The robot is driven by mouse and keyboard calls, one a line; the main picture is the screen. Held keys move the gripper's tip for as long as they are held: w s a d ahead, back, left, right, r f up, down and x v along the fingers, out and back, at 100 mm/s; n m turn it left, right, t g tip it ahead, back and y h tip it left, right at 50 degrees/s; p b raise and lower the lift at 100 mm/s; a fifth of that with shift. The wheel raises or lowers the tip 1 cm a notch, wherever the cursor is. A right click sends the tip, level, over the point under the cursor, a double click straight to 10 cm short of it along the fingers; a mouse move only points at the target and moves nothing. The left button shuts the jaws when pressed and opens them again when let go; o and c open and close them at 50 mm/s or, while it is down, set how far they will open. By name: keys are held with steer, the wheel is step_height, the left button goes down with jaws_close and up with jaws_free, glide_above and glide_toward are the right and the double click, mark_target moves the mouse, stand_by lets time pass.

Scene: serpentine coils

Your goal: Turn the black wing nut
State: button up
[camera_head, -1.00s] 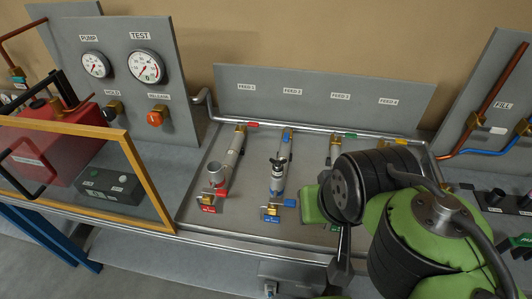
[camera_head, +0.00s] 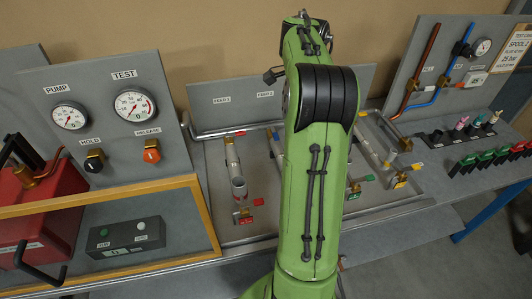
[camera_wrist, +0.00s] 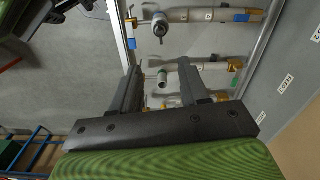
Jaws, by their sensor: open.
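My gripper (camera_wrist: 158,68) is open and empty in the wrist view, with its two dark fingers pointing toward the pipe panel. A dark, round-topped fitting with a small side bar (camera_wrist: 160,28) sits at the end of the blue-tagged pipe (camera_wrist: 210,15), ahead of and apart from the fingertips. It may be the black wing nut, but it is too small to tell. A green-tagged pipe (camera_wrist: 195,68) lies just beyond and between the fingers.
The pipe tray (camera_head: 218,190) has a raised metal rail. A gauge panel (camera_head: 95,75) and a yellow-framed clear guard (camera_head: 208,215) stand at left. A panel with red and blue pipes (camera_head: 440,60) and a row of colored-handled tools (camera_head: 490,155) are at right.

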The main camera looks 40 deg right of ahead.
steer(key=f, duration=0.5)
steer(key=f+b, duration=0.1)
steer(key=f, duration=1)
steer(key=shift+s+d+f+b, duration=0.1)
steer(key=shift+d+f+b, duration=0.05)
steer(key=shift+d+b, duration=0.25)
steer(key=shift+a, duration=0.1)
jaws_close()
